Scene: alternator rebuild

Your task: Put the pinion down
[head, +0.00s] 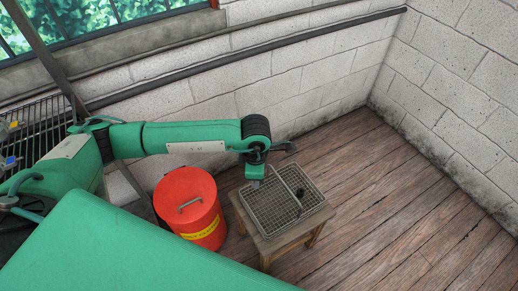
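A small dark piece (301,193), perhaps the pinion, shows in the wire basket (314,206) by the basket's handle. It is too small to identify surely, and I cannot tell whether it rests on the mesh. The basket sits on a wooden stool (275,244). My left gripper (255,184) points down at the basket's back left corner, apart from the dark piece in the picture. Its fingers are too small and hidden to tell open from shut. My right gripper is not in view.
A red lidded bin (188,206) with a yellow label stands just left of the stool. A dark wire rack (38,128) is at the far left. Block walls close off the back and right. The plank floor (400,215) right of the stool is clear.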

